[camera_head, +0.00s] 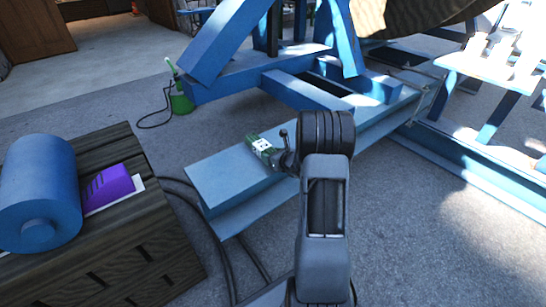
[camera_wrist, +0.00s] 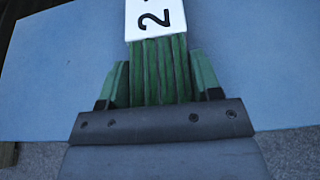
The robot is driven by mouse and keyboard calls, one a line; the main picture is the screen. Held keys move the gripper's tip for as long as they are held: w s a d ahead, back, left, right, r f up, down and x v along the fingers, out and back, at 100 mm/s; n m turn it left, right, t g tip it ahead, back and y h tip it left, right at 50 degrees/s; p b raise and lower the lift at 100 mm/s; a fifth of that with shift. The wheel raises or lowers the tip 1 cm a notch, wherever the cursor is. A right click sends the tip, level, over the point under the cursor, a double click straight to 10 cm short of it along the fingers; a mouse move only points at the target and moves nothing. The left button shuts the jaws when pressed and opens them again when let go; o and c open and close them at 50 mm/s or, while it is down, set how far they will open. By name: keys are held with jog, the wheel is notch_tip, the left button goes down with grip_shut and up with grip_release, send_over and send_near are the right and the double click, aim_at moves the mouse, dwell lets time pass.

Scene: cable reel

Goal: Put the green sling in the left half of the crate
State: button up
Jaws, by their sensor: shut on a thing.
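The green sling (camera_head: 260,144) is a folded green bundle with a white label, over the end of a light blue steel beam. In the wrist view, the ribbed green sling (camera_wrist: 160,75) lies between the two fingers, its white label marked with a black digit. My gripper (camera_head: 274,155) is shut on it; the gripper also shows in the wrist view (camera_wrist: 160,90). I cannot tell whether the sling touches the beam. A dark wooden crate-like box (camera_head: 125,240) stands at the left; its inside is not visible.
A blue roller (camera_head: 38,190) and a purple item (camera_head: 110,187) lie on the wooden box. The light blue beam (camera_head: 225,175) runs under my gripper, with a blue frame (camera_head: 240,45) behind. A green can (camera_head: 180,98) and dark cables lie on the grey floor.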

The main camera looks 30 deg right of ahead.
jog(key=shift+f, duration=0.15)
jog(key=o, duration=1.2)
